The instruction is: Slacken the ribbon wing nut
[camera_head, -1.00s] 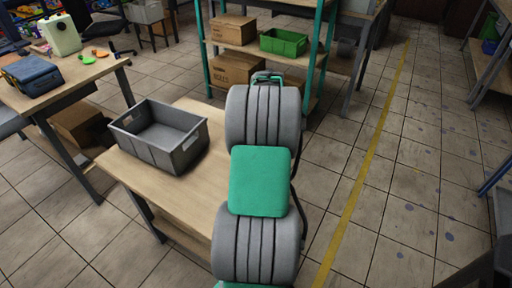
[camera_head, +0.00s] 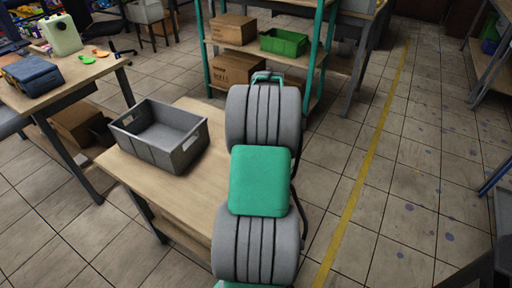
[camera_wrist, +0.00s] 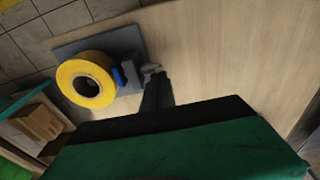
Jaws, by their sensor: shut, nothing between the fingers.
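In the wrist view a yellow ribbon roll (camera_wrist: 86,84) with a dark hollow middle sits on a grey base plate (camera_wrist: 66,48). A small blue part (camera_wrist: 118,77) and a grey bracket (camera_wrist: 129,72) stand just right of the roll. A small grey piece (camera_wrist: 151,69), seemingly the wing nut, shows beside the bracket. My gripper (camera_wrist: 154,78) is shut and empty, its dark fingers reaching up to that grey piece. I cannot tell whether they touch it. In the head view my arm hides the gripper and the ribbon holder.
The wooden table (camera_head: 196,187) carries an empty grey crate (camera_head: 180,157) at its left; its wood is bare between crate and arm. A shelf with cardboard boxes (camera_head: 232,30) and a green bin (camera_head: 284,42) stands behind. Another table (camera_head: 88,72) stands at the left. Floor at right is clear.

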